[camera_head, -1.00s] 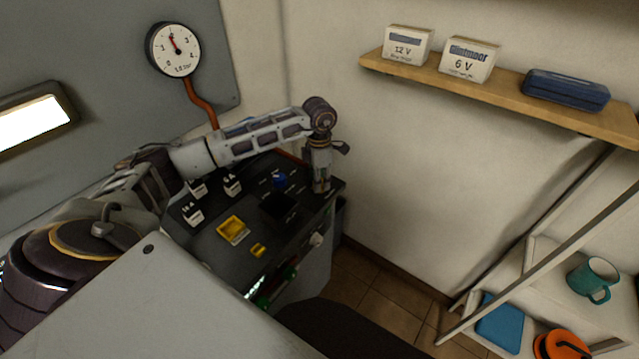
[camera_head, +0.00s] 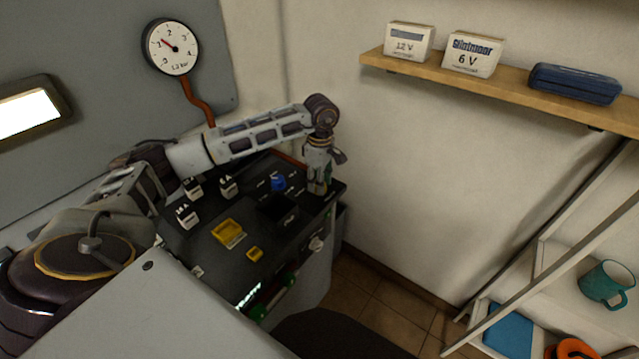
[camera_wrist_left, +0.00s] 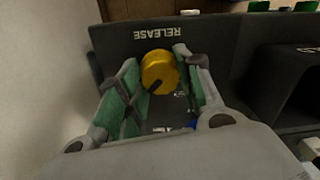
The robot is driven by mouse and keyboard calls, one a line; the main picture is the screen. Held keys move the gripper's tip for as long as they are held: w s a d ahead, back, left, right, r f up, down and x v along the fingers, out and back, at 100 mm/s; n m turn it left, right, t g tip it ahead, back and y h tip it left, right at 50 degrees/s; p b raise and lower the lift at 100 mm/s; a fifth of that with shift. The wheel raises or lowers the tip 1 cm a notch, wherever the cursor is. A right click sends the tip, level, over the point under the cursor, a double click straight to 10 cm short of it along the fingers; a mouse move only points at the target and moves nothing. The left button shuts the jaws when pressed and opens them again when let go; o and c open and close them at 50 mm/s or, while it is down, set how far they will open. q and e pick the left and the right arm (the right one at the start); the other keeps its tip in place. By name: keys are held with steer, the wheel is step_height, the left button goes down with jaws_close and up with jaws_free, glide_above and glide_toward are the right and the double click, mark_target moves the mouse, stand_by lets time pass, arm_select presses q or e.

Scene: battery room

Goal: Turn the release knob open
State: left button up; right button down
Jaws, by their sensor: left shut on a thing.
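In the left wrist view the release knob (camera_wrist_left: 158,69) is a round yellow knob with a dark pointer mark towards its lower left. It stands on a dark panel (camera_wrist_left: 215,42) beside the word RELEASE. My left gripper (camera_wrist_left: 165,82) is shut on the knob, with its green-padded fingers on either side. In the head view my left gripper (camera_head: 318,187) points down at the far right corner of the black console (camera_head: 205,250); it hides the knob there. My right gripper is not in view.
A pressure gauge (camera_head: 171,47) on the wall panel has its red needle near 1. The console carries a blue knob (camera_head: 278,182), white blocks and yellow parts. A wall shelf (camera_head: 500,85) holds two boxes and a blue case. A mug (camera_head: 607,283) stands on the rack at right.

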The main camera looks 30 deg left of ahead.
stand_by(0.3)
arm_select(q)
steer(key=o, duration=1.1)
steer(key=shift+c, duration=0.2)
steer(key=shift+r, duration=0.15)
step_height(320, 180, up, 12)
steer(key=shift+w, duration=0.2)
stand_by(0.4)
